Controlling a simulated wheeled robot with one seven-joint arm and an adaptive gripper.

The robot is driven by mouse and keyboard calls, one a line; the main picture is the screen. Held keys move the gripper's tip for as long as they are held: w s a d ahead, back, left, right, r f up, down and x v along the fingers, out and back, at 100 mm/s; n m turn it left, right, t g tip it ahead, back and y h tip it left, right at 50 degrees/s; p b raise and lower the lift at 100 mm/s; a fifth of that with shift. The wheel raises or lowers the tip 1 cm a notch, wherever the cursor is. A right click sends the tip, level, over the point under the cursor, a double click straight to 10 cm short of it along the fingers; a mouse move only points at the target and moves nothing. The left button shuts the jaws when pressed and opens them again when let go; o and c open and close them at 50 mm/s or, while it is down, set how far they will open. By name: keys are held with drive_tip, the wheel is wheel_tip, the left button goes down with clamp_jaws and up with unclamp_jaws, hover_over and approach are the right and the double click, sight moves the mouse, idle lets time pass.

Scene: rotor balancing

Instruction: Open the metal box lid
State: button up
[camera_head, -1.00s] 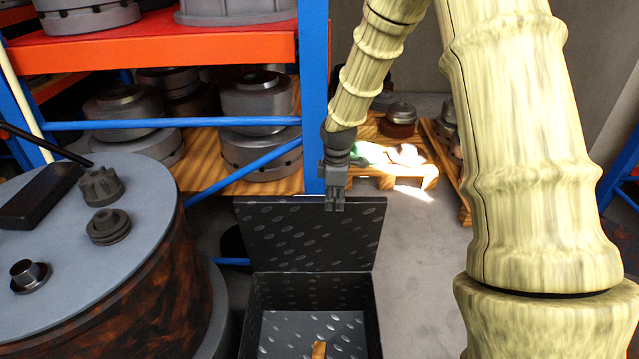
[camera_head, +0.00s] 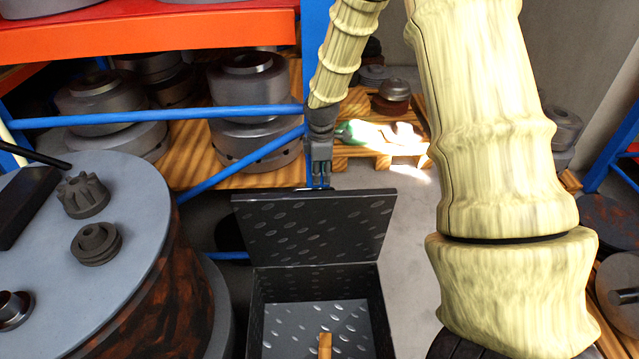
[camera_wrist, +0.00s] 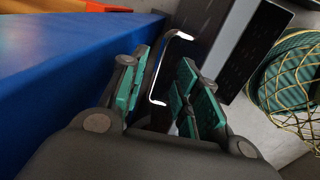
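The dark metal box (camera_head: 258,315) stands on the floor with its lid (camera_head: 310,230) raised, upright and leaning back. My gripper (camera_head: 321,184) is at the top edge of the lid, close to the blue rack post. In the wrist view my gripper (camera_wrist: 163,92) is open, with a gap between its teal-padded fingers. A thin metal handle (camera_wrist: 160,68) shows in line with this gap, and the fingers are not closed on it. The dark lid (camera_wrist: 203,28) shows beyond the right finger. Whether the fingers touch the lid cannot be told.
A yellowish piece (camera_head: 325,346) is inside the box. A round table (camera_head: 140,200) with small metal parts stands left of it. The blue rack post (camera_head: 314,100) is right behind my gripper. A bright-lit pallet (camera_head: 385,160) lies behind. Bare floor (camera_head: 412,230) lies right of the lid.

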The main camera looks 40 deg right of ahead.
sight(321, 189)
drive_tip(key=shift+w+f, duration=0.2)
drive_tip(key=shift+f, duration=2.3)
drive_tip(key=shift+c, duration=0.2)
clamp_jaws()
